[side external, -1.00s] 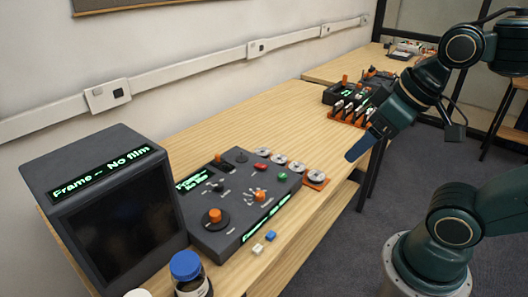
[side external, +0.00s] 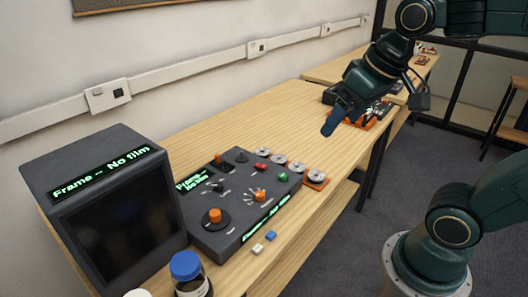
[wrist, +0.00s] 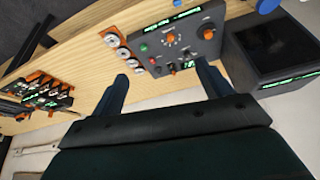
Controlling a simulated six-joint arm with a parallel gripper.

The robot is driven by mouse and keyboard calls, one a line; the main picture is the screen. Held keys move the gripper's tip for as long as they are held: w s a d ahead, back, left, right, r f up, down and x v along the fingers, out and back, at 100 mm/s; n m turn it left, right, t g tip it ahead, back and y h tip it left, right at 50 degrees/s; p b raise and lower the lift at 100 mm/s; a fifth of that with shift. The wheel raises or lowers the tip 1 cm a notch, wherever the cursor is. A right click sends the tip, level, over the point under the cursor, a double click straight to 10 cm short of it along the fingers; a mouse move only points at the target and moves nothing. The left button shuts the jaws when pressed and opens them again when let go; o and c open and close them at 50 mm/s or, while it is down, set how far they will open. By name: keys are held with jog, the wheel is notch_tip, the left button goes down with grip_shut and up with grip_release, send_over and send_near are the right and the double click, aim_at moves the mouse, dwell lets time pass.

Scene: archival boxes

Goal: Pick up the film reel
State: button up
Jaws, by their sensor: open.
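Several small film reels, pale discs, sit in a row on an orange rack (side external: 316,183) beside the control console; the nearest reel (side external: 316,176) is at the rack's right end. In the wrist view the reels show at upper middle, one reel (wrist: 111,40) among them, ahead of the left finger. My gripper (side external: 329,130) is above the table, up and to the right of the rack in the side view, well apart from it. In the wrist view my gripper (wrist: 160,75) has its two fingers spread with nothing between them.
The dark console (side external: 235,200) with knobs and green displays stands left of the reels. A monitor (side external: 105,205) reading "No film" and a blue-capped jar (side external: 187,268) are at the near end. Another device with orange parts (wrist: 40,90) shows at left in the wrist view.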

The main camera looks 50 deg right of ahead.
jog(key=w+d+m+g, duration=0.1)
jog(key=w+d+m, duration=0.2)
jog(key=w, duration=0.6)
jog(key=m+g, duration=0.4)
jog(key=m, duration=0.3)
send_over(279, 158)
notch_tip(279, 158, down, 19)
jog(key=shift+w+r, duration=0.2)
jog(key=shift+f, duration=0.1)
jog(key=shift+f, duration=4.2)
jog(key=shift+s+f, duration=0.2)
jog(key=shift+f, duration=2.4)
